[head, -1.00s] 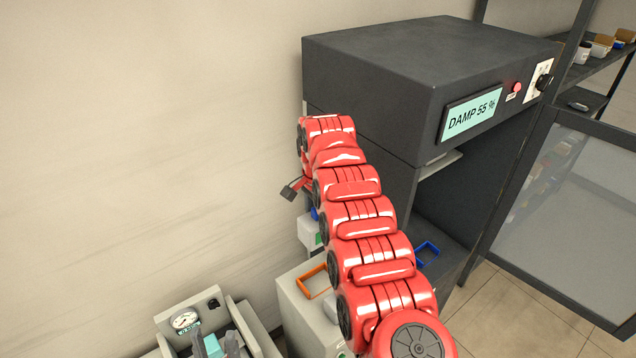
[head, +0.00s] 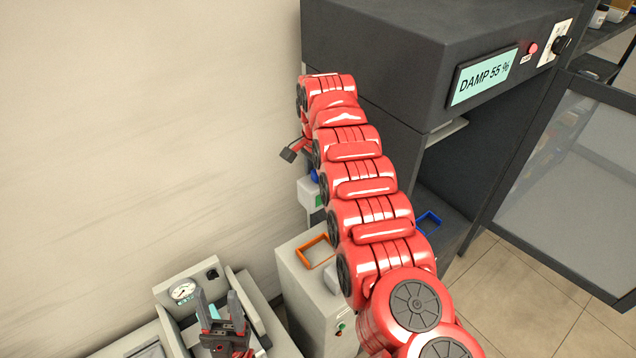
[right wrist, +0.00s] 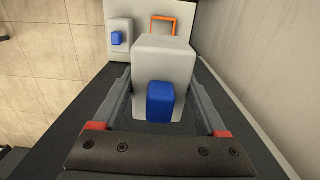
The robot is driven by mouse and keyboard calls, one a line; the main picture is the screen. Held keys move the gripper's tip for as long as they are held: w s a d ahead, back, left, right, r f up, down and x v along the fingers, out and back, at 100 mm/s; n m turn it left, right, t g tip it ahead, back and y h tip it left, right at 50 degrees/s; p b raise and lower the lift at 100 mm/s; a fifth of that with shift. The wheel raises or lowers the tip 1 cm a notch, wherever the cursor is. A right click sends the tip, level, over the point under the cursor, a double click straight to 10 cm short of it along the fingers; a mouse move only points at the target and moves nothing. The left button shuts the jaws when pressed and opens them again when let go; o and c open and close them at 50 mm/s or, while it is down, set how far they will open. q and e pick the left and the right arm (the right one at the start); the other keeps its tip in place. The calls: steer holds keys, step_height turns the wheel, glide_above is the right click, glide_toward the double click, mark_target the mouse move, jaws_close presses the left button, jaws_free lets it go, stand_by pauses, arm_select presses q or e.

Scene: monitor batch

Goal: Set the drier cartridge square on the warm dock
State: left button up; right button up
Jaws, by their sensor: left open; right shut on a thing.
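In the right wrist view my right gripper (right wrist: 160,100) is shut on a white block with a blue grip, taken as the drier cartridge (right wrist: 163,58). In the head view the cartridge (head: 307,192) shows partly below the end of my right arm, beside the dark cabinet. An orange frame (head: 316,251), possibly the warm dock, lies on a pale cabinet top below it; it also shows in the right wrist view (right wrist: 163,18), beyond the cartridge and apart from it. My left gripper (head: 220,318) is open over a gauge unit at lower left.
A second white block with a blue grip (right wrist: 119,33) stands beside the orange frame. The dark cabinet (head: 430,50) reads DAMP 55 %, with a red light. A blue frame (head: 429,221) lies inside. The gauge unit (head: 182,292) stands at lower left. A glazed door (head: 570,180) stands open at right.

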step_height(320, 180, down, 23)
steer(key=b, duration=1.3)
steer(key=shift+w+r+b, duration=0.1)
steer(key=shift+b, duration=0.2)
steer(key=shift+f+b, duration=0.45)
steer(key=shift+f, duration=0.2)
steer(key=shift+f+b, duration=0.7)
steer(key=shift+f, duration=0.05)
steer(key=o, duration=1.5)
step_height(320, 180, up, 18)
steer(key=p, duration=0.4)
steer(key=shift+f, duration=0.25)
